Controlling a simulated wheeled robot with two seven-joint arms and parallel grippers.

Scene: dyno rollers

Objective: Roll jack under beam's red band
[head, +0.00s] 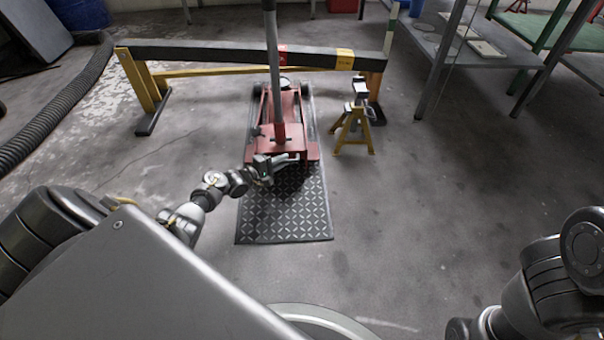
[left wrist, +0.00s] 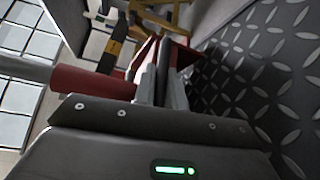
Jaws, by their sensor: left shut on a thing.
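The red floor jack (head: 268,110) stands on a dark diamond-plate mat, its grey handle (head: 273,60) rising upright from a red socket (head: 279,133). Its round dark saddle (head: 284,83) shows just below the beam (head: 215,54) in the picture, nearly in line with the red band (head: 283,49). I cannot tell the exact depth between saddle and band. My left gripper (head: 277,162) is at the jack's near end, shut on its rear part. In the left wrist view the fingers (left wrist: 162,85) meet between red plates, beside the red socket (left wrist: 95,84). My right gripper is out of view.
The mat (head: 285,212) reaches toward me. A yellow jack stand (head: 355,120) stands close right of the jack. A ribbed hose (head: 55,115) lies left; a metal bench (head: 480,50) stands right.

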